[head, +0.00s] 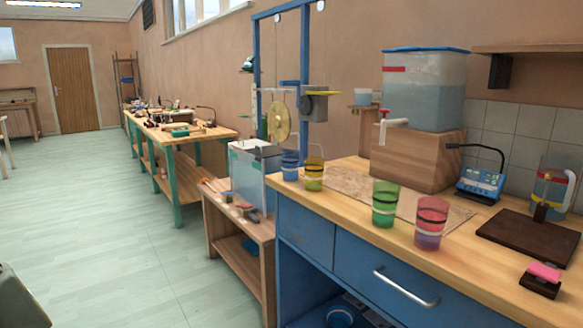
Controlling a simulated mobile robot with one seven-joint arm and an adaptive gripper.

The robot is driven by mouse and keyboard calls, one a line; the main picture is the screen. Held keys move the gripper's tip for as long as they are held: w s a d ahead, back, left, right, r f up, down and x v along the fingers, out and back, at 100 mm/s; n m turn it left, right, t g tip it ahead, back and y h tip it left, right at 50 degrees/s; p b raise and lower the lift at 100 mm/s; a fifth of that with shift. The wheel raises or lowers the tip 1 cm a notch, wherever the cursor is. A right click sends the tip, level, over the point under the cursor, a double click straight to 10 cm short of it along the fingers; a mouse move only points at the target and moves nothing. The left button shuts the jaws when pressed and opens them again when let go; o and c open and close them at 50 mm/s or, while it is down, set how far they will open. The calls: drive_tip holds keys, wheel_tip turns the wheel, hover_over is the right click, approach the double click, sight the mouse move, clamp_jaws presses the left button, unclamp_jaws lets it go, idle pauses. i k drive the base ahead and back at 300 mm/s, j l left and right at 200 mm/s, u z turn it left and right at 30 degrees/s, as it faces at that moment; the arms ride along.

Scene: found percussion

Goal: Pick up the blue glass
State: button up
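The blue glass (290,166) stands upright at the far left end of the wooden worktop (462,250) in the head view. It is see-through with darker bands. A yellow glass (314,174) stands close beside it on the right, nearly touching it in the picture. A green glass (385,204) and a red and purple glass (431,222) stand farther right and nearer. My gripper is not in this view.
A water tank (424,95) with a tap sits on a wooden block (412,158). A blue frame (256,70) with a brass disc (279,121) rises behind the glasses. A low wooden stand (238,227) is left of the blue cabinet (305,235). Pale floor (90,230) is clear at left.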

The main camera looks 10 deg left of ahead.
sight(290, 158)
drive_tip(key=i+j+u, duration=0.25)
drive_tip(key=i+j, duration=1.05)
drive_tip(key=i, duration=0.15)
